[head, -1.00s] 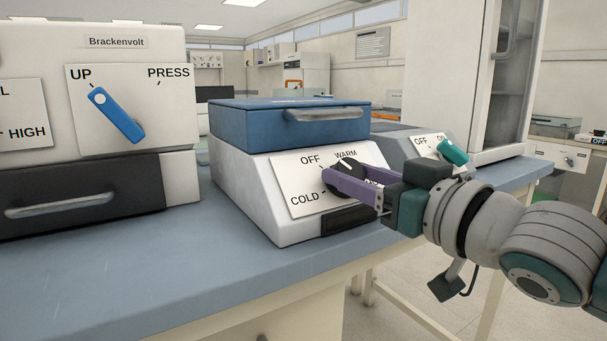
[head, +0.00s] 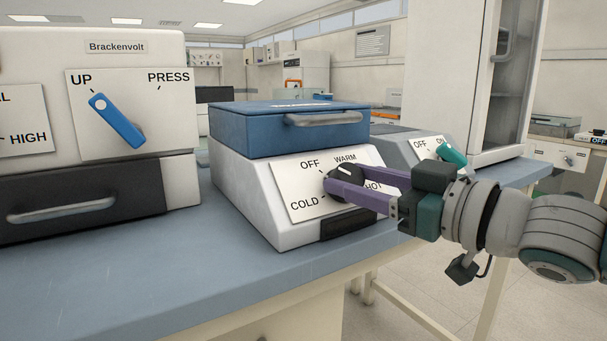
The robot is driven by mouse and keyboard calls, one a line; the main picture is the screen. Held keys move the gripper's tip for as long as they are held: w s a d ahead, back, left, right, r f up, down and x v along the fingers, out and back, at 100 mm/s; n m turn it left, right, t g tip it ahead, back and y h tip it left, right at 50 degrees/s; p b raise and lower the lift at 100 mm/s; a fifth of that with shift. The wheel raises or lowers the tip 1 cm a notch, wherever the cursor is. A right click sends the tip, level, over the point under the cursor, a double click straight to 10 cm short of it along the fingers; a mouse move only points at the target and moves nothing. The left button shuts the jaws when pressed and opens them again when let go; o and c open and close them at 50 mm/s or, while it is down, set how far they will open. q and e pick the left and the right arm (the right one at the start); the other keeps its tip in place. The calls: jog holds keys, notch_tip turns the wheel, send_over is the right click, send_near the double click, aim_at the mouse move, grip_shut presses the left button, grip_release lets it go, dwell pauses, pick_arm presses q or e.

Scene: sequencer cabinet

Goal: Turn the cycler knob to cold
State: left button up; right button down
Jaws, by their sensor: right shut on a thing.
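The cycler (head: 240,186) is a white box with a blue lid (head: 270,128) and a sloped panel marked OFF, WARM, HOT and COLD. Its round black knob (head: 344,172) sits in the middle of the panel. The knob's white mark points up toward WARM, as far as I can see. My right gripper (head: 346,182) has purple fingers and is shut on the knob, coming from the right. The fingers hide part of the knob and the panel around HOT. My left gripper is not in view.
A larger Brackenvolt machine (head: 60,120) with a blue lever (head: 117,121) and a dark drawer (head: 80,195) stands at left. A grey device with a teal switch (head: 452,155) stands behind my right gripper. The blue bench top (head: 190,265) is clear in front.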

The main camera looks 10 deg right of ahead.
jog(key=n+g+y, duration=0.1)
jog(key=n, duration=0.1)
jog(key=n+g, duration=0.1)
jog(key=n, duration=0.1)
jog(key=shift+w+d+r+y, duration=0.15)
jog(key=shift+d+r+y, duration=0.05)
jog(key=shift+y, duration=0.2)
jog(key=n+g+y, duration=0.1)
jog(key=n+g, duration=0.1)
jog(key=n, duration=0.1)
jog(key=shift+w, duration=0.1)
jog(key=n+g+y+b, duration=0.1)
jog(key=n+g, duration=0.1)
jog(key=n, duration=0.1)
jog(key=shift+f+g, duration=0.1)
jog(key=shift+g, duration=0.3)
jog(key=shift+w+n+g+b, duration=0.1)
jog(key=shift+n+g+b, duration=1.15)
jog(key=shift+n, duration=0.65)
jog(key=shift+r, duration=0.2)
jog(key=shift+c, duration=1.4)
grip_release()
